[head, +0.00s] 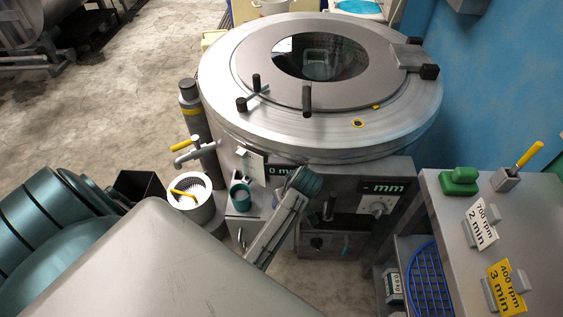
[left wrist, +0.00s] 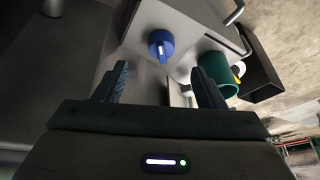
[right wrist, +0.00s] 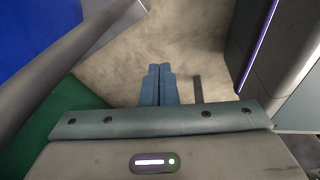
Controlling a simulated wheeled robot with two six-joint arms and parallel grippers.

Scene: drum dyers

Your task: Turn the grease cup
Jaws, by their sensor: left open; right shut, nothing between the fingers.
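In the left wrist view a round blue cap (left wrist: 161,46) with a white mark sits on a grey metal panel; it is the likely grease cup, though no label shows. My left gripper (left wrist: 162,75) is open, with the cap ahead of and between its fingertips, apart from both. A green cup-like cylinder (left wrist: 215,72) is just beyond the right finger; in the head view a teal cup (head: 240,196) stands left of the grey arm. I cannot find the blue cap in the head view. My right gripper (right wrist: 160,72) is shut and empty above the floor.
The round drum machine (head: 215,95) fills the back. A white strainer pot (head: 188,212), a yellow-handled valve (head: 187,146) and a black box (head: 138,186) stand left of the teal cup. A grey side table (head: 450,230) stands at right. Open floor (head: 105,115) lies at left.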

